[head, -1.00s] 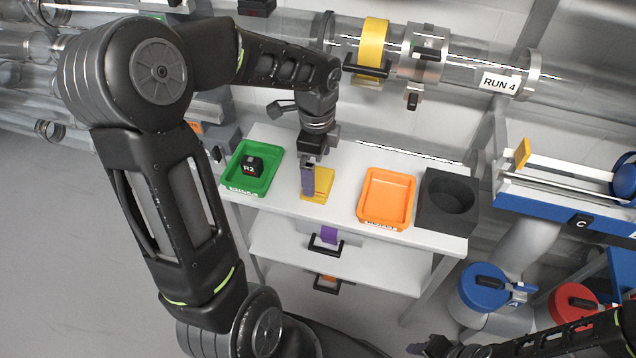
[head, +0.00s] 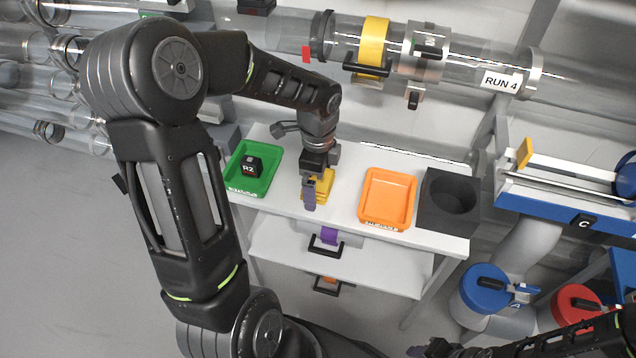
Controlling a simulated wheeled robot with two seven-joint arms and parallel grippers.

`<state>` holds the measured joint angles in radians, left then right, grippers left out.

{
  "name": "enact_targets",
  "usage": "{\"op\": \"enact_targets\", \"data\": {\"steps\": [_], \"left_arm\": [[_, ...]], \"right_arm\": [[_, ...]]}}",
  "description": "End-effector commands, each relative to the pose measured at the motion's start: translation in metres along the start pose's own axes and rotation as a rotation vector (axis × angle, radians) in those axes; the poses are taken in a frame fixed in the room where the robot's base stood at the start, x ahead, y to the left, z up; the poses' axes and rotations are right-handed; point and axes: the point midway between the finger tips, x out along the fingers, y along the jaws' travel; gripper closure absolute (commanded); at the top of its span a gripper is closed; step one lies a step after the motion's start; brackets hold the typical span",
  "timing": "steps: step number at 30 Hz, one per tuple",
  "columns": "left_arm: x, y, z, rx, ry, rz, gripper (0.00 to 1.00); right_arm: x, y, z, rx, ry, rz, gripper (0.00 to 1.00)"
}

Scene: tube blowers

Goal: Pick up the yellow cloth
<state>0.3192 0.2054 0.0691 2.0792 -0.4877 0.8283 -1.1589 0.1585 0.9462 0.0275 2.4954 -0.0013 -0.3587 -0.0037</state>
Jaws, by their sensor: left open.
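The yellow cloth (head: 325,186) lies folded on the white bench top, between a green tray and an orange tray. My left gripper (head: 312,192) is directly above it, pointing down, with its fingers at the cloth and hiding part of it. It is open; I cannot tell whether its fingers touch the cloth. My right gripper (head: 432,349) is low at the bottom edge, away from the bench, and its jaws are not clear.
The green tray (head: 268,178) holds a black block marked R2 (head: 250,167). The orange tray (head: 387,198) is empty. A dark block with a round hole (head: 447,199) stands to its right. A clear tube (head: 460,62) runs behind, above the bench.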

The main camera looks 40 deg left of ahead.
Motion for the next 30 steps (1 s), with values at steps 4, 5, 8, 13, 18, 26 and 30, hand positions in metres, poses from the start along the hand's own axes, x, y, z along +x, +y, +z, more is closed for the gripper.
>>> {"op": "enact_targets", "data": {"steps": [4,5,8,13,18,26,30], "left_arm": [[-0.0001,0.0000,0.0000,0.000,0.000,0.000,0.08],[-0.0001,0.0000,0.0000,0.000,0.000,0.000,0.11],[-0.0001,0.0000,0.0000,0.000,0.000,0.000,0.19],[-0.0001,0.0000,0.0000,0.000,0.000,0.000,0.33],[0.0000,0.0000,0.0000,0.000,0.000,0.000,0.47],[-0.0001,0.0000,0.0000,0.000,0.000,0.000,0.63],[-0.0004,-0.0001,0.0000,0.000,0.000,0.000,0.63]], "right_arm": [[0.0000,0.0000,0.0000,0.000,0.000,0.000,0.64],[0.0000,0.0000,-0.0001,0.000,0.000,0.000,0.64],[0.0000,0.0000,0.0000,0.000,0.000,0.000,0.64],[0.0000,0.0000,0.0000,0.000,0.000,0.000,0.64],[0.0000,0.0000,0.0000,0.000,0.000,0.000,0.64],[0.0000,0.0000,0.0000,0.000,0.000,0.000,0.64],[-0.0001,0.0000,0.0000,0.000,0.000,0.000,0.64]]}}
